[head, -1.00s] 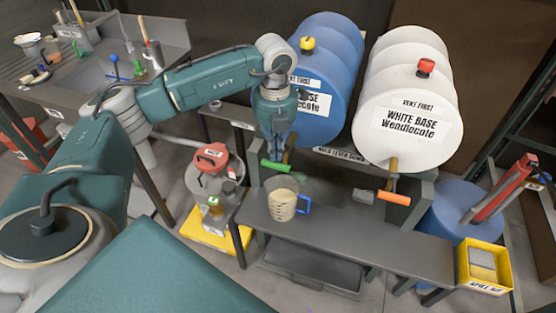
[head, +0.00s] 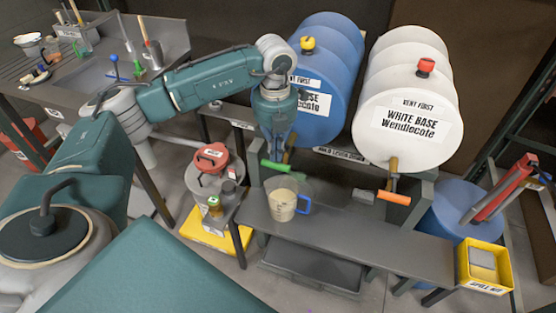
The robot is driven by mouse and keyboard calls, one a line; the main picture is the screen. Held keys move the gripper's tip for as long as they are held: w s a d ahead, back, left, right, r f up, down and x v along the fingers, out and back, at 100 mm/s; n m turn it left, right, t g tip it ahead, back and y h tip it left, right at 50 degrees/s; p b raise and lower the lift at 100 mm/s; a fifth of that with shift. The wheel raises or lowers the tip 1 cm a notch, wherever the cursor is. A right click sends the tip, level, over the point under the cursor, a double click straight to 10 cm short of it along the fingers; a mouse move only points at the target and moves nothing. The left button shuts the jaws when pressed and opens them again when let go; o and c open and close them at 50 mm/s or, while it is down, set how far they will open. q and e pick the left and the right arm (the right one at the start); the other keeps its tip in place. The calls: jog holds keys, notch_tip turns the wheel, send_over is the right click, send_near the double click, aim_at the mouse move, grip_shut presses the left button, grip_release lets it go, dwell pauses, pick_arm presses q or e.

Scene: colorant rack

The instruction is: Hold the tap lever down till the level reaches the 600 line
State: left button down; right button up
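My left gripper (head: 278,152) points down in front of the blue drum (head: 325,75), directly over the green tap lever (head: 276,166). It seems to touch the lever, but its fingertips are too small and dark to tell open from shut. A clear measuring jug (head: 281,206) with a blue handle stands upright on the grey bench below the tap. Pale cream liquid shows in it; its marks, including the 600 line, are too small to read. The tap's outlet and any stream are hard to make out. My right gripper is out of view.
A white drum (head: 408,95) labelled WHITE BASE has an orange lever (head: 394,197) at its tap. The grey bench (head: 370,240) is clear right of the jug.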

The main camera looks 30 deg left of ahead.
aim_at(276, 163)
pick_arm(q)
jog(key=shift+f+b, duration=1.15)
jog(key=shift+f, duration=0.6)
jog(key=shift+r, duration=0.1)
jog(key=shift+r+p, duration=1.2)
jog(key=shift+r, duration=0.55)
jog(key=shift+r+p, duration=1.7)
jog(key=shift+r, duration=0.85)
